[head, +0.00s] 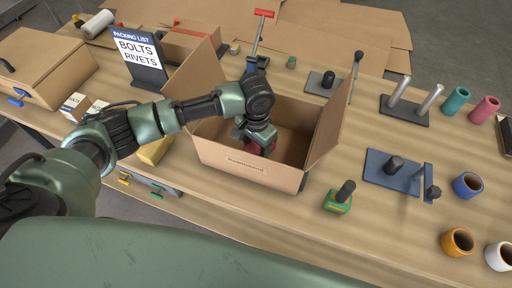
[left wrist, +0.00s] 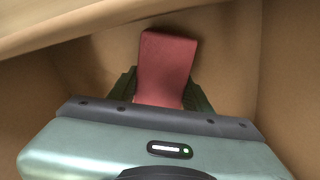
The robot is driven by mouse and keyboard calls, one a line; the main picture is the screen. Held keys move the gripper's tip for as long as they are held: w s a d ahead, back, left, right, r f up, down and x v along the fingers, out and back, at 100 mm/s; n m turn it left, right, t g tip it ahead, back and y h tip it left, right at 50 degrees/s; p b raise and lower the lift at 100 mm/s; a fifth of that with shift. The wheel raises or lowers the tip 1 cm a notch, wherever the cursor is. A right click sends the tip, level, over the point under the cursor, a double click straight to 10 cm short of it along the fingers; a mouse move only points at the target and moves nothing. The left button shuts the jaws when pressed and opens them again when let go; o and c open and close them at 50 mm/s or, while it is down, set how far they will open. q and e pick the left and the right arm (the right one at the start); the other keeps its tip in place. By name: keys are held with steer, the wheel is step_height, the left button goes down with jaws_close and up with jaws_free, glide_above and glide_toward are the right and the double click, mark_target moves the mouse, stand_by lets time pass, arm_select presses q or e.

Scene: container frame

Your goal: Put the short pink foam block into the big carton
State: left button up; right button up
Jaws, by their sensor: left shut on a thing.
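The big carton (head: 225,162) stands open on the bench with its flaps up. My left gripper (head: 256,146) reaches down inside it, and the carton's front wall partly hides the fingers. In the left wrist view the short pink foam block (left wrist: 166,62), which looks dark pinkish red, sits between the two fingers, which are shut on it. Carton walls (left wrist: 290,75) surround the block there. I cannot tell whether the block touches the carton floor. My right gripper is not in view.
A packing list sign (head: 140,58) and a closed carton (head: 45,62) stand left. Right of the big carton are a green stamp-like item (head: 338,203), a blue plate with posts (head: 378,172), and several mugs, including a blue one (head: 467,186). A yellow block (head: 154,151) lies left.

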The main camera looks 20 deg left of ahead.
mark_target(256, 147)
arm_select(q)
steer(key=shift+f, duration=0.2)
steer(key=o, duration=1.3)
steer(key=shift+f, duration=0.1)
step_height(256, 147, up, 11)
steer(key=shift+r+b, duration=0.2)
steer(key=shift+b, duration=0.8)
steer(key=shift+r, duration=0.45)
